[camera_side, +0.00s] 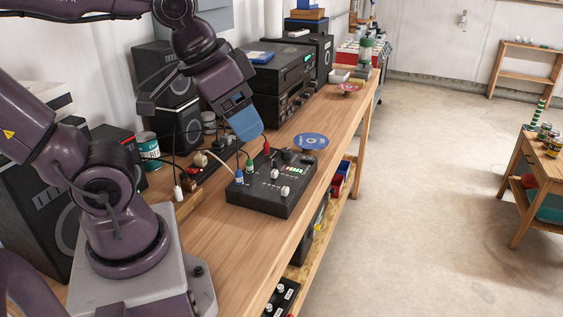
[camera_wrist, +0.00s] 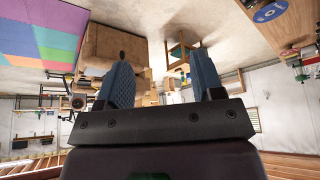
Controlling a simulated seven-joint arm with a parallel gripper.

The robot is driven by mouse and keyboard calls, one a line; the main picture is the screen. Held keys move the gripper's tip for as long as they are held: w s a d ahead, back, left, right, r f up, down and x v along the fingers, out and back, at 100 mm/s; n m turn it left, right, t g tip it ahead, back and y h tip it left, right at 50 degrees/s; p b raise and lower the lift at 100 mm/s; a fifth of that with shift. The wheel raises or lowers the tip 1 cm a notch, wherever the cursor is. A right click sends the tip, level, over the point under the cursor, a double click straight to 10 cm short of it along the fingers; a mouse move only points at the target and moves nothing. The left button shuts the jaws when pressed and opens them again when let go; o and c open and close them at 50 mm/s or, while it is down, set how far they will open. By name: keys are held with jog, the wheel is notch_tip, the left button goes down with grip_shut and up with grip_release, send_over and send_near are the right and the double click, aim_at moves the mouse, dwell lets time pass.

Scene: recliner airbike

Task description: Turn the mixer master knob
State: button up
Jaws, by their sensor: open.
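The black mixer (camera_side: 262,197) lies on the wooden workbench in the side view. It carries white knobs, one near its front right corner (camera_side: 285,191) and one near its middle (camera_side: 275,174). I cannot tell for sure which is the master knob. Blue, green and red plugs stand along its left and back edges. My gripper (camera_side: 246,126) is above and behind the mixer, apart from it, with its blue fingers seen side-on. In the wrist view my gripper (camera_wrist: 162,82) has its two blue fingers spread, with nothing between them. The mixer does not show clearly there.
A blue disc (camera_side: 311,141) lies on the bench just beyond the mixer. Cables and a power strip (camera_side: 195,178) lie to its left. Black speakers (camera_side: 165,95) and stacked audio units (camera_side: 287,75) line the wall. Bare bench (camera_side: 228,235) lies in front of the mixer.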

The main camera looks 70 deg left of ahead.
jog(key=w+a+f+n+g, duration=0.1)
jog(key=w+a+f+g, duration=0.2)
jog(key=w+a, duration=0.2)
jog(key=m+g+y, duration=0.3)
jog(key=m+y, duration=0.1)
jog(key=m, duration=1.3)
send_near(286, 149)
jog(key=x, duration=0.9)
jog(key=shift+f, duration=0.1)
jog(key=c, duration=0.9)
